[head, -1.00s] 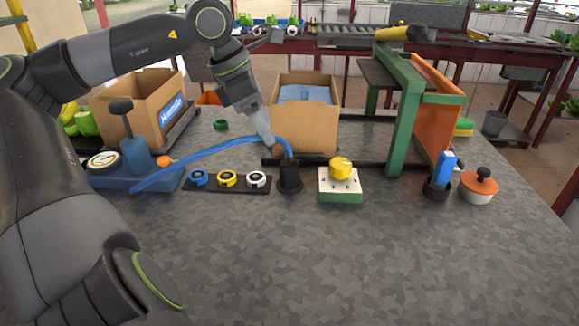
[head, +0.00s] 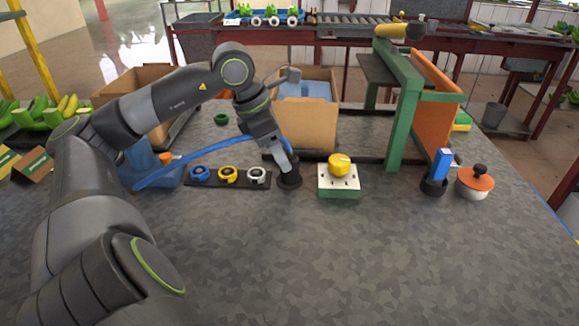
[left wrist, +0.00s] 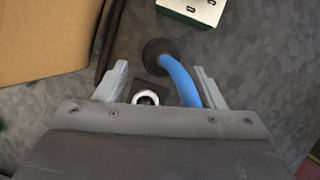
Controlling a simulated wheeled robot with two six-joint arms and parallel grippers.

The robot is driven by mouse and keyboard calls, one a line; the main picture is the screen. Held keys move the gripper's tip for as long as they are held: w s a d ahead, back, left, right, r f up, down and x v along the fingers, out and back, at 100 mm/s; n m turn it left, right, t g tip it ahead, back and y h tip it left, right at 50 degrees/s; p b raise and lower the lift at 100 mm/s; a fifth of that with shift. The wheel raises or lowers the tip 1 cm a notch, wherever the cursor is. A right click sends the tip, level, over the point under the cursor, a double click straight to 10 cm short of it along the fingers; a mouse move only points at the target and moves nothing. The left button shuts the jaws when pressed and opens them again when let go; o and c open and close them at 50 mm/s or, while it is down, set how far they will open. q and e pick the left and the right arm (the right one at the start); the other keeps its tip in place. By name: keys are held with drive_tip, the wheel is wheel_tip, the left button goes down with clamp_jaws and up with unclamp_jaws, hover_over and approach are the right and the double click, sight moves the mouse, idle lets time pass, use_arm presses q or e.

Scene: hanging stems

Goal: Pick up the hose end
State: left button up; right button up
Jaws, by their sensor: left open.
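The blue hose (head: 200,162) arcs from the blue pump base at the left to a black round holder (head: 290,180), where its end stands. In the head view my left gripper (head: 285,163) is right above the holder and hides the hose end. In the left wrist view the hose (left wrist: 180,78) runs between my two open fingers (left wrist: 161,68), nearer the right finger. It curves into the black holder (left wrist: 157,49) just beyond the fingertips. Nothing is gripped. My right gripper is not in view.
A strip with blue, yellow and white rings (head: 228,177) lies left of the holder. A box with a yellow knob (head: 340,165) stands to the right. A cardboard box (head: 318,130) is close behind, and a green frame (head: 405,120) is further right. The front table is clear.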

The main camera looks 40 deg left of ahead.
sight(289, 158)
use_arm(q)
drive_tip(key=shift+w+d+f, duration=0.25)
drive_tip(key=shift+d+f, duration=0.1)
drive_tip(key=shift+f, duration=0.25)
drive_tip(key=x, duration=0.2)
drive_tip(key=shift+w+d+f, duration=0.2)
drive_tip(key=shift+w, duration=0.05)
drive_tip(key=shift+w+d+f, duration=0.1)
drive_tip(key=shift+w+f, duration=0.05)
drive_tip(key=shift+f, duration=0.4)
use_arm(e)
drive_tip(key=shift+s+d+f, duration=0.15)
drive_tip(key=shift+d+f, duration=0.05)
use_arm(q)
drive_tip(key=shift+c, duration=0.9)
drive_tip(key=c, duration=1)
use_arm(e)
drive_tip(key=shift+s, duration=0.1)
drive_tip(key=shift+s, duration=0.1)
